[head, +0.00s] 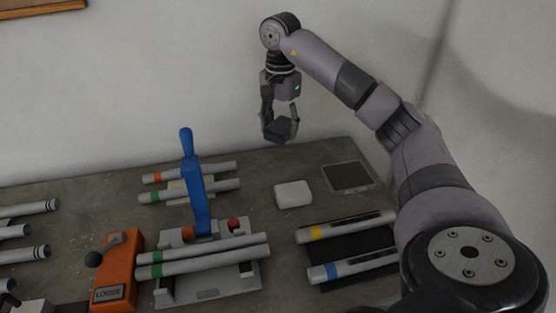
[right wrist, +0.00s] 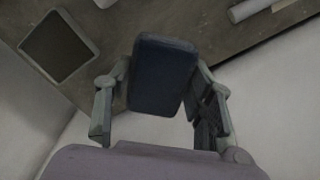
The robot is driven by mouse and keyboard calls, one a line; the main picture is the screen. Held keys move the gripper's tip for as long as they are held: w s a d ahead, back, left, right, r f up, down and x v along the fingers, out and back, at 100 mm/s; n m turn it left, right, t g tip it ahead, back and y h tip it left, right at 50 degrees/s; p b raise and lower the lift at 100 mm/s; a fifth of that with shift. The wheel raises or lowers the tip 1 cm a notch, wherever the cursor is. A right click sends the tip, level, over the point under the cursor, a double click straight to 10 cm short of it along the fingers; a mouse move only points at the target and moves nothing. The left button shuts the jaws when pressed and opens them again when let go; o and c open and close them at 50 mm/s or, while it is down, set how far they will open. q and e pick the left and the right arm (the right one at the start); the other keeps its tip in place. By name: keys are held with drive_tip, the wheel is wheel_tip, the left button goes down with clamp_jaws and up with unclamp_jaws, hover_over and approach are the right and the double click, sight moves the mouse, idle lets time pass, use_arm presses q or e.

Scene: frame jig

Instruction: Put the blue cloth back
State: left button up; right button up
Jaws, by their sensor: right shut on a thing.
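The blue cloth is a folded, dark blue pad (head: 279,130) held in my right gripper (head: 280,132). It also shows in the right wrist view (right wrist: 163,75), between the two fingers. The right gripper is shut on it and points down, above the back of the bench. The cloth hangs clear of the bench top. A dark square mat with a pale rim (head: 347,177) lies at the back right of the bench, empty. It also shows in the right wrist view (right wrist: 58,46), to the left of the cloth. My left gripper is not in view.
A white block (head: 293,194) lies beside the square mat. A jig with an upright blue lever (head: 196,190) stands mid-bench, with tubes across it. An orange box marked LOOSE (head: 117,270) is at front left. Labelled tubes (head: 346,227) lie on a dark mat at right.

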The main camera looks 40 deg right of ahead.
sight(280, 168)
wheel_tip(280, 168, down, 11)
drive_tip(key=shift+r+p, duration=0.15)
drive_tip(key=shift+p, duration=0.3)
drive_tip(key=o, duration=1.1)
